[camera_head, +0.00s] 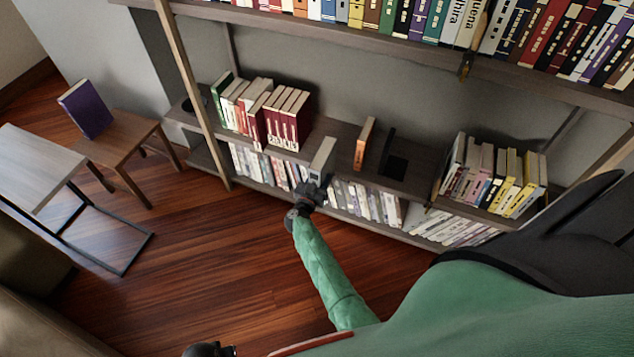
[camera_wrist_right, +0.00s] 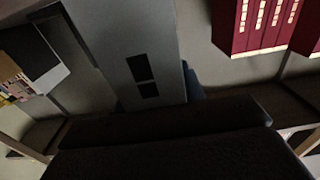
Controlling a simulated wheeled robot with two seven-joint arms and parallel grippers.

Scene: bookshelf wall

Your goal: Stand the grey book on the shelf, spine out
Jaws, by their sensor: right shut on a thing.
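The grey book (camera_head: 322,157) is held upright, leaning slightly, at the front of the middle shelf (camera_head: 345,135) in the head view. It lies between the dark red books and a lone orange-brown book (camera_head: 364,143). My right gripper (camera_head: 311,192) is shut on its lower near end. In the right wrist view, the grey book (camera_wrist_right: 120,35) rises from the dark jaws (camera_wrist_right: 165,112), with two dark marks on its near face. Whether its base touches the shelf cannot be told. A dark part at the bottom edge may be my left gripper (camera_head: 209,350); its jaws are hidden.
Red books (camera_head: 287,118) stand left of the grey book and also show in the right wrist view (camera_wrist_right: 255,25). A black bookend (camera_head: 388,150) stands right of the orange-brown book. Shelves with books lie above and below. A purple book (camera_head: 86,108) stands on a side table (camera_head: 128,143).

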